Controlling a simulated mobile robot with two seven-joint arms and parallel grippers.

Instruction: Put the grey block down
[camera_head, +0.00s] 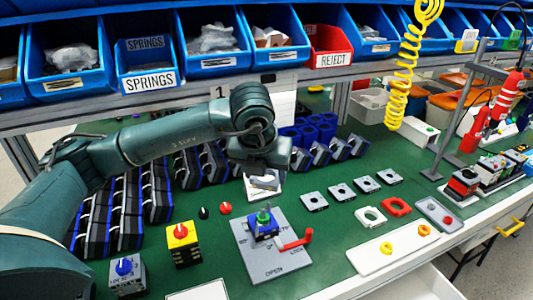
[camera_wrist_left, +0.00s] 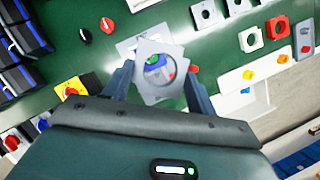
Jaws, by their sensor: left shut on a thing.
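My left gripper (camera_head: 264,172) is shut on the grey block (camera_wrist_left: 152,90), a square grey plate with a round hole. The block also shows below the gripper in the head view (camera_head: 265,182). In the left wrist view a finger is on either side of it. It is held up off the green table, slightly behind the grey fixture (camera_head: 262,262) in the head view. The fixture carries a blue block with a green knob (camera_head: 263,218) and a red lever (camera_head: 296,240). In the wrist view, blue and green show through the block's hole. My right gripper is not in view.
A yellow switch box (camera_head: 182,245) and a grey box with a blue knob (camera_head: 126,272) stand left of the fixture. Black and red knobs (camera_head: 225,208) lie near. Several grey plates (camera_head: 341,192) lie to the right, beside a white tray (camera_head: 392,253). Blue bins line the back.

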